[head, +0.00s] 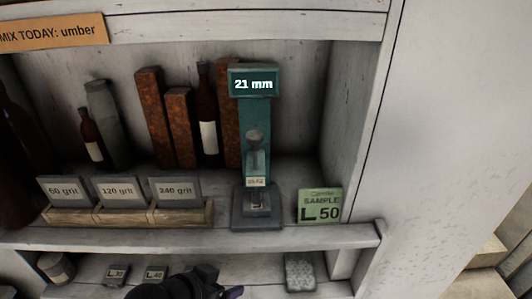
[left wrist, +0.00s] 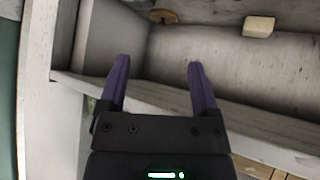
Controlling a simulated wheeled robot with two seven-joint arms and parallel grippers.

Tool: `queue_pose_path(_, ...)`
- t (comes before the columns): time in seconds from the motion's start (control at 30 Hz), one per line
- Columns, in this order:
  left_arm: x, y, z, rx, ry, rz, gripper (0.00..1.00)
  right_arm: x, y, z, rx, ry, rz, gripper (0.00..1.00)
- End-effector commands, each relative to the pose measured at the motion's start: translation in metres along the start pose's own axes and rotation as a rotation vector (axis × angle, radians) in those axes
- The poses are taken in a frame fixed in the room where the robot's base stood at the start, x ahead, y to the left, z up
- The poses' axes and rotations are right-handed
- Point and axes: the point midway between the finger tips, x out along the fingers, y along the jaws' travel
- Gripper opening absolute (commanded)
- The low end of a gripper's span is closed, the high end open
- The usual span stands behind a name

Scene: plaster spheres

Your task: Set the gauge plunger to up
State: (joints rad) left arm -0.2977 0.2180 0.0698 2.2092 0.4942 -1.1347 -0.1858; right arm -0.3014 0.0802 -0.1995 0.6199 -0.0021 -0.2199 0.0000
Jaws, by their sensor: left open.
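The gauge (head: 259,113) is a teal upright stand on the shelf in the head view, and its display reads "21 mm". Its plunger (head: 256,158) is a grey rod with a rounded top on the front of the column, above the dark base. A small label sits low on it. I cannot tell for sure whether it is up or down. My left gripper (head: 226,290) is at the bottom edge of the head view, below the gauge and apart from it. In the left wrist view its purple fingers (left wrist: 158,75) are spread with nothing between them. My right gripper is not in view.
A green sample card (head: 320,206) marked "L 50" stands right of the gauge. A wooden rack (head: 127,213) of grit cards stands left. Bottles and rusty blocks (head: 154,118) are behind. The shelf's front edge (head: 190,238) lies above my gripper. A pale block (left wrist: 259,26) shows in the wrist view.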

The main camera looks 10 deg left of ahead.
Motion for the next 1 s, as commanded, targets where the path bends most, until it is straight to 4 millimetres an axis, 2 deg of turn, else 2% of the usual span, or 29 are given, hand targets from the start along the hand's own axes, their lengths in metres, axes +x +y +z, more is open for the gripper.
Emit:
queue_pose_path(0.03, -0.034, 0.010, -0.035, 0.042, 0.040, 0.018, 0.80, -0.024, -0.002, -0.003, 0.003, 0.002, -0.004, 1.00)
queue_pose_path(0.1, -0.069, 0.023, -0.067, 0.102, 0.096, 0.047, 0.80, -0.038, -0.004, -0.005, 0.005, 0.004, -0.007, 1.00)
queue_pose_path(0.17, -0.069, 0.013, -0.095, 0.127, 0.234, 0.076, 0.80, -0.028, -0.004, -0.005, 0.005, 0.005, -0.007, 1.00)
queue_pose_path(0.2, -0.076, 0.009, -0.117, 0.140, 0.331, 0.096, 0.80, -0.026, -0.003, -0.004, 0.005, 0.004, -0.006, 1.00)
queue_pose_path(0.3, -0.103, -0.002, -0.167, 0.167, 0.552, 0.130, 0.80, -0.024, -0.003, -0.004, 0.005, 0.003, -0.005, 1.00)
queue_pose_path(0.43, -0.132, -0.009, -0.204, 0.181, 0.729, 0.154, 0.80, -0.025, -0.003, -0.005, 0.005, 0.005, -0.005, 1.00)
queue_pose_path(0.5, -0.134, -0.010, -0.214, 0.179, 0.758, 0.159, 0.80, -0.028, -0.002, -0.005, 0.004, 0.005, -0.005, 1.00)
queue_pose_path(0.57, -0.128, -0.007, -0.222, 0.177, 0.761, 0.161, 0.80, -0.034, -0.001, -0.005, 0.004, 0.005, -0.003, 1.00)
queue_pose_path(0.8, -0.087, 0.005, -0.259, 0.177, 0.756, 0.162, 0.80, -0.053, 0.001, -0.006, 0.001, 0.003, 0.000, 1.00)
queue_pose_path(1.0, -0.068, 0.010, -0.273, 0.179, 0.753, 0.160, 0.80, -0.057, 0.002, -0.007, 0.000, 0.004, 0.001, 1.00)
